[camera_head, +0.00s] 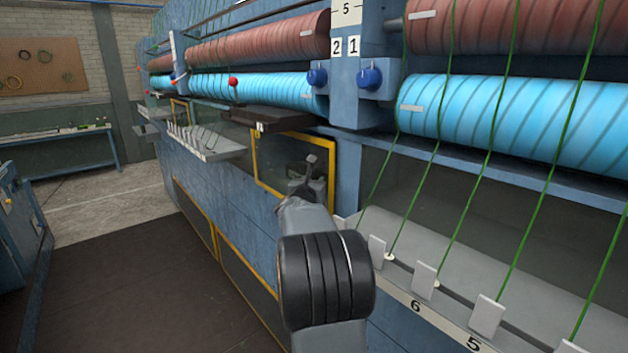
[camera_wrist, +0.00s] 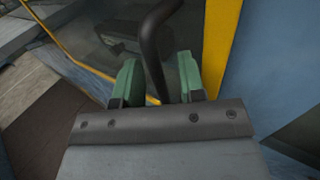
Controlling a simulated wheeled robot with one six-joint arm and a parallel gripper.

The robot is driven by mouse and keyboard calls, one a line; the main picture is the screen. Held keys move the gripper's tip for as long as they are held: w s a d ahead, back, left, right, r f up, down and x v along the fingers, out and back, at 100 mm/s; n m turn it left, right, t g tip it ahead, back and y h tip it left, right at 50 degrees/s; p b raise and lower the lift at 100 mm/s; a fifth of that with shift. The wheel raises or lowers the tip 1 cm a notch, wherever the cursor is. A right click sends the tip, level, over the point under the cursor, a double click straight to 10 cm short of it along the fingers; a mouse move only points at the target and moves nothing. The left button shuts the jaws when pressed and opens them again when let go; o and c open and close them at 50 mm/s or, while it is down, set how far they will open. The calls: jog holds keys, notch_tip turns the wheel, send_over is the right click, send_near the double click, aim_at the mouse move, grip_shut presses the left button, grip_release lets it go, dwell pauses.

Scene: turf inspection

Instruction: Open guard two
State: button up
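A clear guard panel in a yellow frame (camera_head: 254,157) sits in the machine's blue side, left of the post. It looks closed. I read no number on the panel itself. My gripper (camera_head: 305,164) is in front of it, reaching from below. In the wrist view, a dark curved handle bar (camera_wrist: 152,42) passes between the two green finger pads of my gripper (camera_wrist: 159,84). The fingers are apart, with a gap between the bar and the right pad. The yellow frame (camera_wrist: 222,45) stands just right of the fingers. The bar's lower end is hidden.
A post with number plates 2 and 1 (camera_head: 345,46) stands above right, beside blue knobs (camera_head: 370,77). Green yarns (camera_head: 478,190) run down to a ledge at the right. A tray (camera_head: 205,146) juts out at the left. Dark floor (camera_head: 130,290) is clear at lower left.

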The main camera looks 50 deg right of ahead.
grip_shut()
dwell(0.4)
